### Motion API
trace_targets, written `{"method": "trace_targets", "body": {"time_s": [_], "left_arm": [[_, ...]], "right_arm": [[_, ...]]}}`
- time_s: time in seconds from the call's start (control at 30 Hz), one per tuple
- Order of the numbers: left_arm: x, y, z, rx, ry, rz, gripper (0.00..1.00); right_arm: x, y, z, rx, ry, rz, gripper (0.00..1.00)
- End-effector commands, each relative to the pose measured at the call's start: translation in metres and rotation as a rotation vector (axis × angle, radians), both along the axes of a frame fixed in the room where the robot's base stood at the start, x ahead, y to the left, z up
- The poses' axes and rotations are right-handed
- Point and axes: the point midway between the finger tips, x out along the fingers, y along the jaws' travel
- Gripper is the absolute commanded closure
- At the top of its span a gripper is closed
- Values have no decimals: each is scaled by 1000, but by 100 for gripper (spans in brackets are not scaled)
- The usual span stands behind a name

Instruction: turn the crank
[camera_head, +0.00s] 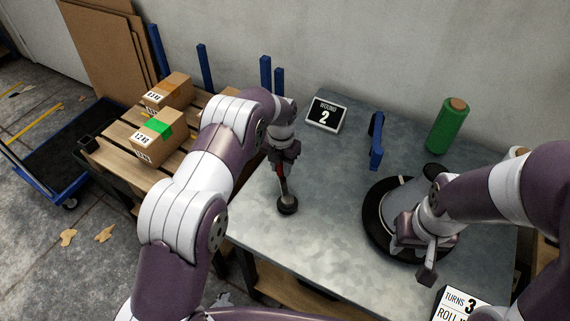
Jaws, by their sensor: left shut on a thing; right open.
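My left gripper (282,165) points down over the left part of the grey metal table and is shut on a slim dark and red object (286,186). This object stands roughly upright, with a round black end (288,205) at the tabletop. A round black base (374,222) with a pale grey body stands on the right part of the table. My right gripper (427,262) is in front of this device, open, and partly covers it. I cannot tell which part is the crank, nor whether the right gripper touches the device.
A "ROUND 2" sign (326,114), a blue upright piece (376,142) and a green roll (447,126) stand at the back of the table (325,245). A "TURNS 3" sign (459,303) is at front right. Boxes (158,139) lie on a pallet at left. The table's middle is clear.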

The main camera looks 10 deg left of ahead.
Motion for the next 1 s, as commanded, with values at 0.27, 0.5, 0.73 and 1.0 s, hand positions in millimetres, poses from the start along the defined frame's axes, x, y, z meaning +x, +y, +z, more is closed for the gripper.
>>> {"method": "trace_targets", "body": {"time_s": [0.27, 0.5, 0.73, 1.0], "left_arm": [[-2, 1, -1, -1, 3, 23, 100], [-2, 1, -1, -1, 4, 23, 100], [-2, 1, -1, -1, 3, 22, 45], [0, 1, 9, -2, -2, 22, 45]], "right_arm": [[0, 0, 0, 0, 0, 0, 57], [0, 0, 0, 0, 0, 0, 57], [0, 0, 0, 0, 0, 0, 57], [0, 0, 0, 0, 0, 0, 57]]}}
